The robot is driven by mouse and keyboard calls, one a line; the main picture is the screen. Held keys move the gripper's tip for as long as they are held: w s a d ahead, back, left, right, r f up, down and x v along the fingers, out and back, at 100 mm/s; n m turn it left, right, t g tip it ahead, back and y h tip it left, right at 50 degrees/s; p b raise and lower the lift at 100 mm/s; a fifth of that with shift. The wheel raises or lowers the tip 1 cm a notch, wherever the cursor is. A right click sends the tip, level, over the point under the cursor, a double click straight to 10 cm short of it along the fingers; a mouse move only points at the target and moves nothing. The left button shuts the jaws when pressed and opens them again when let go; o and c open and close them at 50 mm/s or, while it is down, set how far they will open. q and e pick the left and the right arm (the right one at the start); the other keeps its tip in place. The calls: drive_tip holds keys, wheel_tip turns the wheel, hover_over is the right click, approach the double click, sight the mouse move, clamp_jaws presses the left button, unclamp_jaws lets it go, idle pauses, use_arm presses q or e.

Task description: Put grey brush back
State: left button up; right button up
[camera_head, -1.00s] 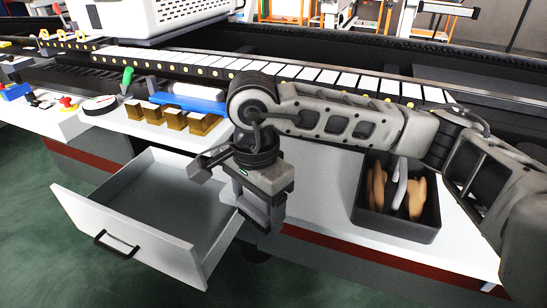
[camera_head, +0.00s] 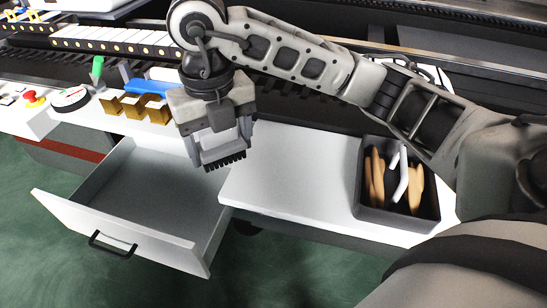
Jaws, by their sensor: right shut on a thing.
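My right gripper (camera_head: 217,132) is shut on the grey brush (camera_head: 222,150), whose dark bristles point down. It holds the brush above the worktop's front edge, beside the right side of the open drawer. The open drawer (camera_head: 125,225) juts out at the left and its visible floor is empty. A black bin (camera_head: 400,222) on the worktop at the right holds several wooden-handled things (camera_head: 376,178) and a light grey bent handle (camera_head: 401,172). My left gripper does not show.
Golden blocks (camera_head: 132,106), a blue object (camera_head: 150,87), a round dial (camera_head: 70,99) and a red button (camera_head: 30,97) stand on the worktop at the left. The white worktop (camera_head: 290,185) between the drawer and the bin is clear.

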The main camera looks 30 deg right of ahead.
drive_tip(key=d+f, duration=0.3)
drive_tip(key=d, duration=0.4)
hover_over(276, 170)
drive_tip(key=f, duration=0.2)
drive_tip(key=a+f, duration=0.1)
drive_tip(key=f, duration=0.1)
drive_tip(key=shift+f, duration=0.35)
drive_tip(key=f, duration=0.1)
drive_tip(key=d+f, duration=0.1)
drive_tip(key=f, duration=0.1)
drive_tip(key=shift+f, duration=0.25)
drive_tip(key=shift+f+p, duration=0.3)
drive_tip(key=shift+f, duration=0.05)
drive_tip(key=shift+f, duration=0.2)
drive_tip(key=o, duration=1)
